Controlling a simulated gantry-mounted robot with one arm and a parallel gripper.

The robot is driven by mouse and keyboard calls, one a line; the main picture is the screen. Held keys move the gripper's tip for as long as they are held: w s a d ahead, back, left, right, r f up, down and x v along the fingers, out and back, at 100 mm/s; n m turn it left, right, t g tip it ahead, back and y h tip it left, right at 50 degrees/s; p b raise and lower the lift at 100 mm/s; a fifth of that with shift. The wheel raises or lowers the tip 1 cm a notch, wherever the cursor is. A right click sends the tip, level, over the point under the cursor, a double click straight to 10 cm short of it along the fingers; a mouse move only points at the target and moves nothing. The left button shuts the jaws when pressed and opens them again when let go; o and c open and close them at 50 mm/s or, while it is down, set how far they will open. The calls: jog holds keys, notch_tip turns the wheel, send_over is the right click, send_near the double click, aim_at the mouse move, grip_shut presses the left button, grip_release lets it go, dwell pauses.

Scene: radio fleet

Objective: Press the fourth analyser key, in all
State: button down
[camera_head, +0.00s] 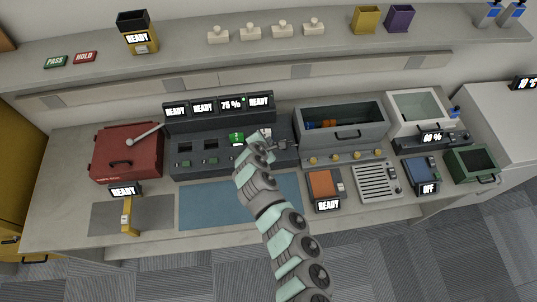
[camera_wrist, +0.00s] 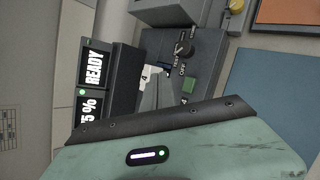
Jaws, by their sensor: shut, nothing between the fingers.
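The analyser (camera_head: 172,128) is a dark bench unit with a row of bays, several small displays above and green keys along its front. Its fourth display (camera_head: 260,101) reads READY; the third reads 75 %, with a green light beside it. In the wrist view, the fourth key (camera_wrist: 190,84) is a square green button beside a "4" label, near a knob marked OFF (camera_wrist: 183,48). My gripper (camera_head: 284,145) is shut and empty, over the analyser's right end. My arm hides part of the front there. I cannot tell whether the fingertips touch anything.
A green item (camera_head: 237,138) sits at the third bay. A red case (camera_head: 125,152) stands left, a grey open bin (camera_head: 345,125) right. A blue mat (camera_head: 225,203) lies in front, largely bare. An orange-topped device (camera_head: 323,184) stands right of my arm.

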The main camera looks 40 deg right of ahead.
jog(key=shift+f+b, duration=1.85)
jog(key=shift+f, duration=1.3)
jog(key=shift+f+b, duration=0.3)
jog(key=shift+f, duration=0.15)
jog(key=shift+f+b, duration=0.3)
jog(key=shift+f, duration=0.15)
jog(key=shift+r, duration=0.15)
jog(key=shift+r+p, duration=0.75)
jog(key=shift+r, duration=0.05)
notch_tip(320, 180, up, 5)
jog(key=p, duration=0.4)
